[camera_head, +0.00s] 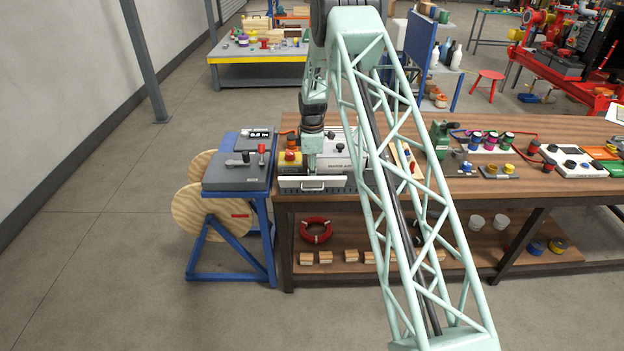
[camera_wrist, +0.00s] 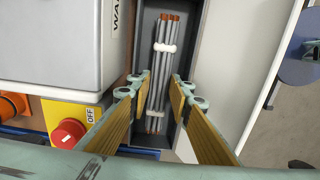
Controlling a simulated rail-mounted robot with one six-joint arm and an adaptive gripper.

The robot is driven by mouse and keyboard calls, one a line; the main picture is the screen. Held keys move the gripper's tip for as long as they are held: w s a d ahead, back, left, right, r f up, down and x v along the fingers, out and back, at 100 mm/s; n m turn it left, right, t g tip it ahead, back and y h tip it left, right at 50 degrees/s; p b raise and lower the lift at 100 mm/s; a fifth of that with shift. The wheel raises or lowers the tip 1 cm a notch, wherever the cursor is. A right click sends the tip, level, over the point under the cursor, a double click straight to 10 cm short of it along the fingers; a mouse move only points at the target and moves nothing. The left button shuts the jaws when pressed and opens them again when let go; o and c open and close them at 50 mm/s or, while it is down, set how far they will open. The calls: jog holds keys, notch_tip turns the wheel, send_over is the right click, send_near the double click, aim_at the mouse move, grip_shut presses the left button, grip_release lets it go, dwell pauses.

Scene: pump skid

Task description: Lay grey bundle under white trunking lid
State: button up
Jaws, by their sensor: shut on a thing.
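In the wrist view the grey bundle (camera_wrist: 167,65) is a set of straight grey strands with copper-coloured ends and two white ties. It lies lengthwise within the dark grey trunking channel (camera_wrist: 197,25). My gripper (camera_wrist: 161,90) reaches into the channel with one finger on each side of the bundle, shut on it. A white panel (camera_wrist: 235,65), which looks like the trunking lid, lies open along the channel's right side. In the head view my arm's end is low at the bench's left end, and the bundle cannot be made out.
A white box (camera_wrist: 75,40) stands close to the left of the channel. A yellow panel with a red OFF button (camera_wrist: 68,133) and an orange connector (camera_wrist: 12,105) sit at lower left. In the head view, a grey unit on a blue stand (camera_head: 238,172) adjoins the wooden bench (camera_head: 480,187).

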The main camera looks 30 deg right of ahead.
jog(key=o, duration=0.9)
jog(key=shift+c, duration=0.2)
jog(key=shift+r, duration=0.15)
jog(key=shift+r, duration=3.85)
jog(key=shift+r, duration=0.1)
